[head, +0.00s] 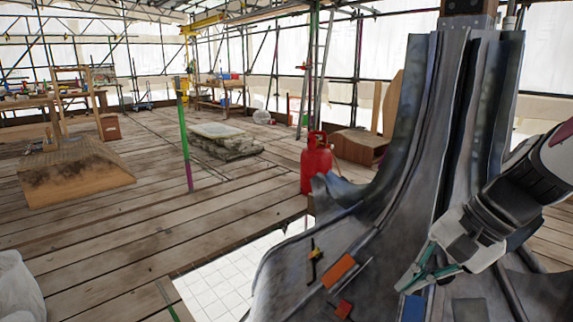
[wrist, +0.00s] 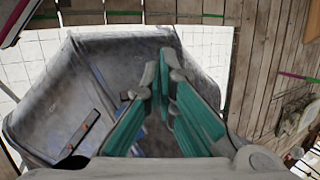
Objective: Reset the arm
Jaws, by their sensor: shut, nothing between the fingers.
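My gripper (head: 408,285) hangs at the lower right of the head view, in front of the grey spire finial (head: 408,160). Its teal-padded fingers point down and left. In the wrist view the fingertips (wrist: 161,68) meet with nothing between them. The finial's grey flared base (wrist: 60,90) lies behind and below the fingers there. I cannot tell whether the fingers touch it. My arm comes in from the right edge of the head view.
An orange block (head: 340,271), a blue block (head: 412,307) and a small black tool (head: 314,260) lie on the finial's base. A red gas bottle (head: 317,163) stands behind it. A green and purple pole (head: 184,135) stands left. Plank floor (head: 130,240) is open there.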

